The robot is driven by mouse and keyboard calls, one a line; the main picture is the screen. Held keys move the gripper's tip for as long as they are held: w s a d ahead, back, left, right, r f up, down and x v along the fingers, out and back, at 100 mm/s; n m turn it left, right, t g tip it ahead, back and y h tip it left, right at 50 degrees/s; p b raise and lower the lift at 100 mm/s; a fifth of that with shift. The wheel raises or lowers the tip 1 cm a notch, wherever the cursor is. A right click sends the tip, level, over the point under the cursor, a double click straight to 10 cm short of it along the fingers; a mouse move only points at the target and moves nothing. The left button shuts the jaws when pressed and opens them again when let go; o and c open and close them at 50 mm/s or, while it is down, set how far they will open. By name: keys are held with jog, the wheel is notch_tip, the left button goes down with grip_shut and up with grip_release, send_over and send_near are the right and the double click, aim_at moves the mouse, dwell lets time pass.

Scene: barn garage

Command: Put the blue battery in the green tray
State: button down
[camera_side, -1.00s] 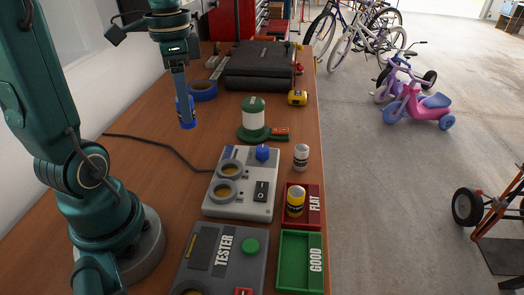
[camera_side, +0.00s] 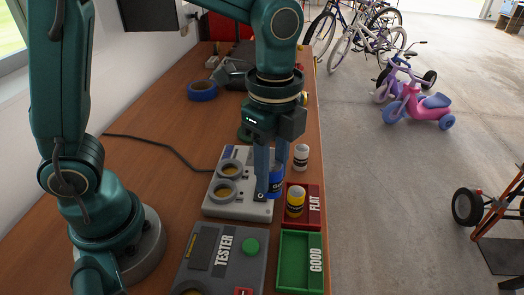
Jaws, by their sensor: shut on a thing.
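My gripper (camera_side: 267,190) is shut on the blue battery (camera_side: 277,181). It holds the battery upright in front of the right part of the light grey panel with two round sockets (camera_side: 218,205), close to the red tray. I cannot tell how high above the panel the battery is. The green tray (camera_side: 301,234), marked GOOD, is empty and lies nearer the camera, to the lower right of my gripper.
The red tray (camera_side: 314,190), marked FLAT, holds a yellow battery (camera_side: 295,201). A white battery (camera_side: 301,157) stands behind it. The dark grey tester (camera_side: 220,258) is left of the green tray. Blue tape (camera_side: 202,91) lies farther back.

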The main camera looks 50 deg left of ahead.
jog(key=d+f, duration=0.1)
jog(key=d, duration=0.1)
jog(key=s+d+f, duration=0.1)
jog(key=d+f, duration=0.1)
jog(key=d, duration=0.1)
jog(key=d+f, duration=0.2)
jog(key=d, duration=0.1)
jog(key=shift+s+d, duration=0.1)
jog(key=shift+s, duration=0.1)
jog(key=shift+f, duration=2)
jog(key=shift+c, duration=2.4)
grip_release()
jog(key=shift+f, duration=0.15)
